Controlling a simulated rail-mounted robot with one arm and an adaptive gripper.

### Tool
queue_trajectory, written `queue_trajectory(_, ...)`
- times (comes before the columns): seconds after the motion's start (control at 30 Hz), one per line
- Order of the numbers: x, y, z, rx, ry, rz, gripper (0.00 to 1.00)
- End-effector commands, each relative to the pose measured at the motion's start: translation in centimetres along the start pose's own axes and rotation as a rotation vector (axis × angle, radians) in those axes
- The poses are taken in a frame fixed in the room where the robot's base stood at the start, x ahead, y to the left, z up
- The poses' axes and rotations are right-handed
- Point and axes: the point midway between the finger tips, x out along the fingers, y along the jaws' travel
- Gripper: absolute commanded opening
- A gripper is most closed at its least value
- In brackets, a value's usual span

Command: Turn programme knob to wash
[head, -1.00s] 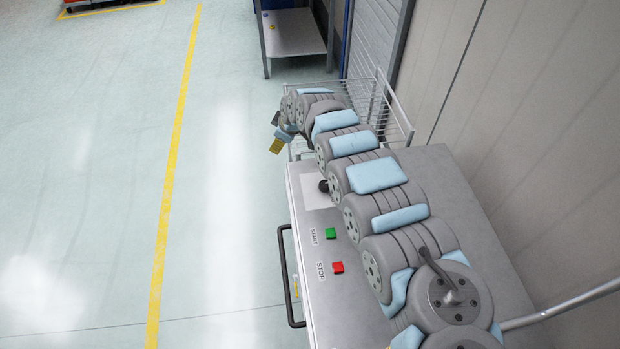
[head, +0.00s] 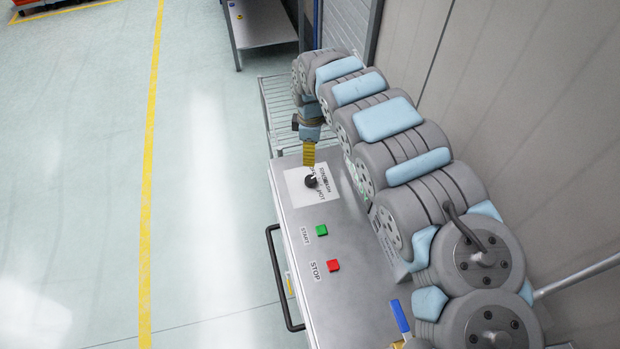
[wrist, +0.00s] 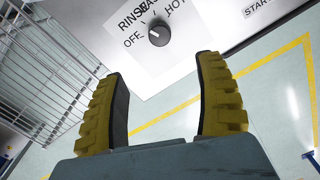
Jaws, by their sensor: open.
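The black programme knob (wrist: 159,33) sits on a white label plate on the machine's top, with the words OFF, RINSE, HOT and a partly overlapped word around it. A small light mark shows on the knob's left part, on the OFF side, but its exact setting is hard to read. The knob also shows in the head view (head: 311,182). My gripper (wrist: 160,72) is open and empty, its two yellow ribbed fingers apart. In the head view my gripper (head: 309,154) points down just beyond the knob, apart from it.
A green START button (head: 321,230) and a red STOP button (head: 333,265) are on the same panel. A black handle (head: 272,278) runs along the machine's left side. A wire rack (wrist: 40,75) stands beyond the panel. The wall is close on the right.

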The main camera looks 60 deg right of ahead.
Motion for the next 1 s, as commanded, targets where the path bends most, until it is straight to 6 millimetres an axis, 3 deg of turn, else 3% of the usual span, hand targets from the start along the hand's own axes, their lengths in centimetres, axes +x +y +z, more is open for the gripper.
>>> queue_trajectory(1.0,10.3,0.0,-0.2,-0.001,0.003,0.000,0.70)
